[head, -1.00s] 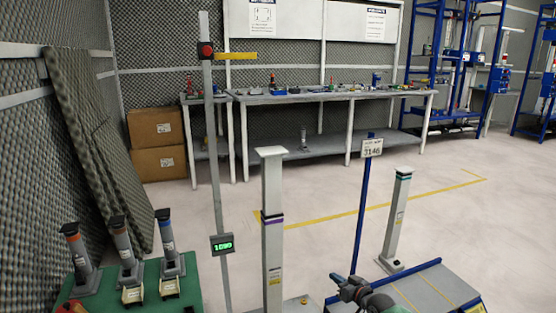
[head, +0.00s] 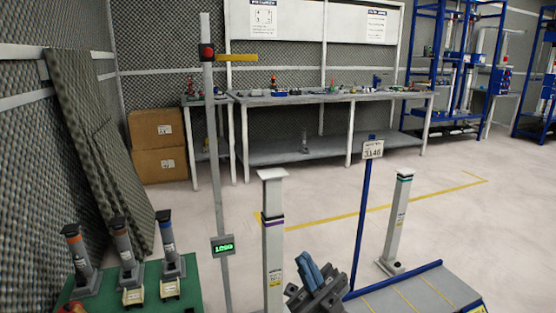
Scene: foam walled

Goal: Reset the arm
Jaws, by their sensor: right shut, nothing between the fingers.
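My right gripper (head: 311,270) shows at the bottom of the head view, right of the middle. Its dark body and blue fingers point up, and the fingers are shut with nothing between them. It appears just right of the lower part of the white post with a purple band (head: 273,235); I cannot tell the gap between them. My left gripper is not in view.
A grey platform with a blue edge (head: 430,290) lies at the lower right, beside a second white post (head: 397,220) and a blue sign pole (head: 361,215). A green table (head: 190,285) with several grey devices stands lower left. A workbench (head: 330,97) stands behind open floor.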

